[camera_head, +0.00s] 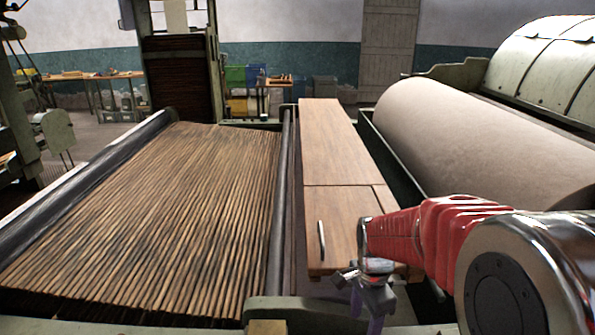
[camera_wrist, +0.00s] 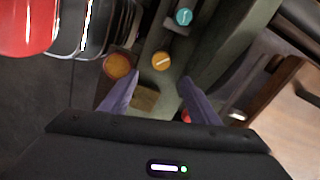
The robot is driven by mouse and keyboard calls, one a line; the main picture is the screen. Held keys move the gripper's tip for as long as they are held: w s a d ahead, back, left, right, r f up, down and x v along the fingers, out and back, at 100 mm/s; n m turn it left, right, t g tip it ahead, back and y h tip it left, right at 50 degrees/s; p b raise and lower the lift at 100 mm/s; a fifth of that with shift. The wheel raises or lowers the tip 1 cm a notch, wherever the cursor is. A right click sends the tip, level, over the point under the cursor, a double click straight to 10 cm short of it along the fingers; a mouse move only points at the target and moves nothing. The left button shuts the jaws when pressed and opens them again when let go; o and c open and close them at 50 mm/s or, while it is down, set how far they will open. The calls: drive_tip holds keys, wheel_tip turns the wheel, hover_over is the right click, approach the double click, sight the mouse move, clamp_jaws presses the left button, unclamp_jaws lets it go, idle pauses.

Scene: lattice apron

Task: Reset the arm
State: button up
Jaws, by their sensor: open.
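My red and silver arm reaches in from the lower right in the head view. My gripper (camera_head: 366,305) points down in front of the wooden cabinet's near end, partly cut across by the machine frame. In the wrist view my gripper (camera_wrist: 155,92) shows two purple fingers spread apart, with nothing between them that I can see held. Beyond the fingertips is a grey-green panel (camera_wrist: 150,42) with an orange knob (camera_wrist: 117,65), a yellow knob (camera_wrist: 161,61) and a teal knob (camera_wrist: 183,16). A small red knob (camera_wrist: 186,116) is partly hidden by the right finger.
A wooden cabinet (camera_head: 332,145) with a metal handle (camera_head: 321,240) stands between the slatted lattice apron (camera_head: 170,200) on the left and a large beige roller (camera_head: 480,140) on the right. A green rail (camera_head: 330,310) crosses the near edge. Work tables stand far back.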

drive_tip(key=s+r+n+t, duration=0.5)
drive_tip(key=s+r+n, duration=1)
drive_tip(key=s, duration=0.1)
drive_tip(key=shift+t, duration=0.3)
idle(0.5)
